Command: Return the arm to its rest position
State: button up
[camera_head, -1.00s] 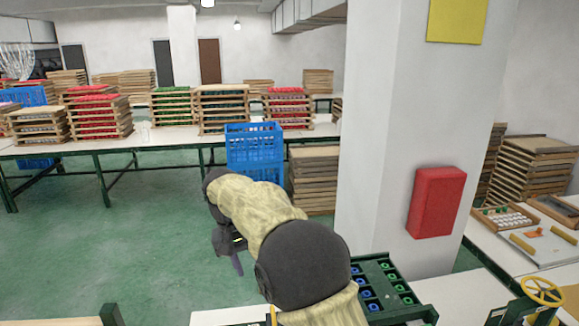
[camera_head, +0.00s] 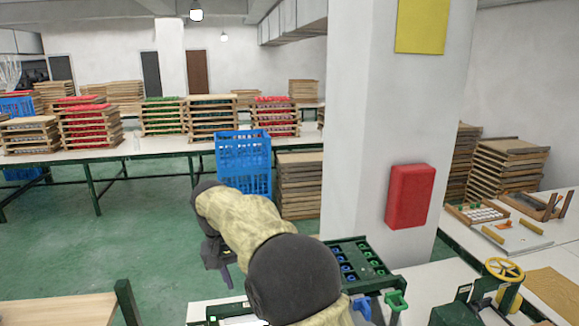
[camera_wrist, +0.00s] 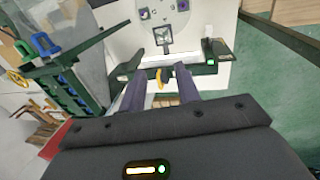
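My arm, in a tan sleeve with dark joints, bends out over the floor in front of me in the head view. Nothing appears held; a small yellow piece and a dark-edged white panel (camera_wrist: 200,20) show beyond the fingers.
A dark green rack (camera_head: 347,262) with blue and green pieces stands right of my arm. A white pillar (camera_head: 345,140) bears a red box (camera_head: 410,196). A blue crate (camera_head: 243,160) and stacked wooden trays (camera_head: 299,188) stand ahead. Green floor (camera_head: 130,240) is open to the left.

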jog(key=s+d+f+m+y, duration=0.1)
jog(key=s+d+f, duration=0.2)
jog(key=d, duration=0.5)
jog(key=s+d+f+y, duration=0.1)
jog(key=s+d+f, duration=0.15)
jog(key=d, duration=0.65)
jog(key=s+d+f+t, duration=0.1)
jog(key=s+d+f, duration=0.1)
jog(key=s+d, duration=0.3)
jog(key=s+d+f+m+t, duration=0.1)
jog(key=s+d+f, duration=0.2)
jog(key=s, duration=0.6)
jog(key=shift+s+d, duration=0.3)
jog(key=shift+d, duration=0.7)
jog(key=shift+s, duration=0.1)
jog(key=shift+w, duration=0.2)
